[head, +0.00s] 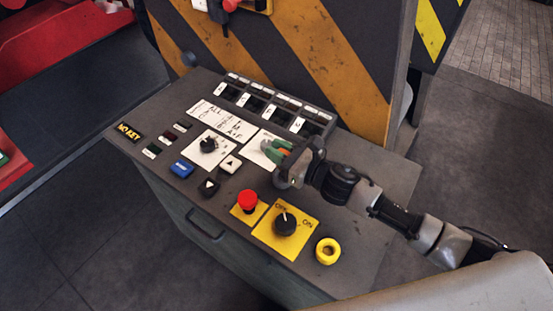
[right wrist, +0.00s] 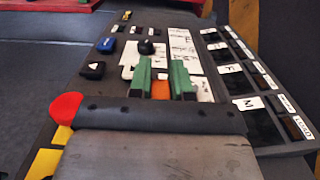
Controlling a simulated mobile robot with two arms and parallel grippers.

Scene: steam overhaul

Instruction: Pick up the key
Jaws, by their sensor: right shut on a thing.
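My right gripper (head: 274,150) is over the white plate at the middle of the sloping control panel, its arm coming in from the right. Its two green fingers also show in the right wrist view (right wrist: 160,72). They are shut on a small orange piece (right wrist: 160,89), which I take to be the key. The fingers hide most of it, and I cannot tell whether it still touches the plate. My left gripper is not in view.
The control panel (head: 385,185) has a red mushroom button (head: 248,200), an OFF/ON knob (head: 286,222) on yellow, a yellow ring (head: 328,251), a blue button (head: 182,168) and a row of label slots (head: 270,105). A striped wall (head: 330,60) stands behind.

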